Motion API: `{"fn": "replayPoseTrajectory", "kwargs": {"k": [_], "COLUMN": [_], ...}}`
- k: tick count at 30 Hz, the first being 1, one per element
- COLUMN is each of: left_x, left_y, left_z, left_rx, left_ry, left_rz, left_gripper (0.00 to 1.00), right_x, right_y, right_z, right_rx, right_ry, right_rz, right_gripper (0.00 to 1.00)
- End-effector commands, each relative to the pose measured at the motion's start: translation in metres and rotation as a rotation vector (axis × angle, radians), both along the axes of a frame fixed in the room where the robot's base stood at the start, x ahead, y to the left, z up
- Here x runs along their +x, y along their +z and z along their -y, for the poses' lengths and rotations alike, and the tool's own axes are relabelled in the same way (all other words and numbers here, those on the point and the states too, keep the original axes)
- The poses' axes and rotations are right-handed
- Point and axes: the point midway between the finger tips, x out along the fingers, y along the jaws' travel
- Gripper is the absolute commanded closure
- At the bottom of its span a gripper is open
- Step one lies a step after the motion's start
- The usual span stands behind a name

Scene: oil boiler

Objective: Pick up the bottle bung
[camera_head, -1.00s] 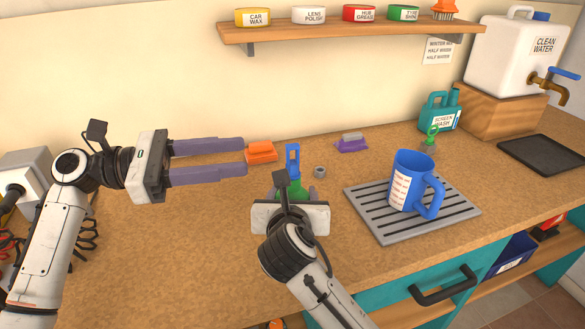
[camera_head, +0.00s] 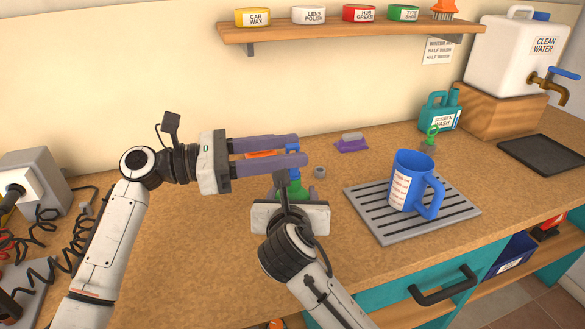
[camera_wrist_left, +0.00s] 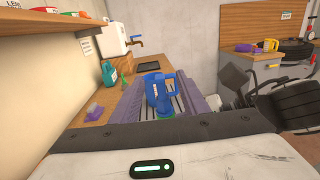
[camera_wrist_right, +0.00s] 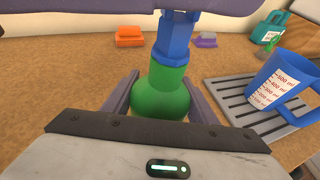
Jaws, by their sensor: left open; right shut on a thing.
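The green bottle (camera_wrist_right: 160,90) stands upright between the fingers of my right gripper (camera_wrist_right: 162,95), which is shut on it. The blue bung (camera_wrist_right: 177,40) sits in the bottle's neck in the right wrist view. In the head view my left gripper (camera_head: 301,151) is open, its two purple fingers level and pointing right at the bung's height. A left finger crosses the top of the right wrist view. I cannot tell whether the fingers touch the bung.
A blue measuring jug (camera_head: 411,182) stands on a grey slatted tray (camera_head: 378,226) to the right. The shelf (camera_head: 350,35) holds several tins. Black cables lie at left.

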Motion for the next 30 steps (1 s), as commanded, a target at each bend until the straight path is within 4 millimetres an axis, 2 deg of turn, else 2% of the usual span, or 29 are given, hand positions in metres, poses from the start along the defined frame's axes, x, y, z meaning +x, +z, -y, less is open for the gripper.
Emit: {"fn": "replayPoseTrajectory", "kwargs": {"k": [3, 10, 17, 26, 30], "left_x": [0.002, 0.003, 0.002, 0.002, 0.003], "left_y": [0.000, 0.000, 0.000, 0.003, 0.022], "left_z": [0.014, 0.015, 0.015, 0.015, 0.014], "left_rx": [-0.001, 0.000, 0.000, -0.001, 0.000], "left_ry": [-0.002, 0.000, -0.001, -0.001, -0.001], "left_rz": [0.000, 0.001, 0.001, 0.002, 0.007], "left_gripper": [0.59, 0.61, 1.00, 1.00, 1.00], "right_x": [0.000, 0.000, 0.000, 0.000, 0.000], "right_y": [0.000, 0.000, 0.000, 0.000, 0.000], "right_z": [0.000, 0.000, 0.000, 0.000, 0.000], "right_rx": [0.000, 0.000, 0.000, 0.000, 0.000], "right_ry": [0.000, 0.000, 0.000, -0.001, -0.001], "right_rz": [0.000, -0.001, -0.001, -0.001, -0.001], "right_gripper": [0.76, 0.76, 0.76, 0.76, 0.76]}}
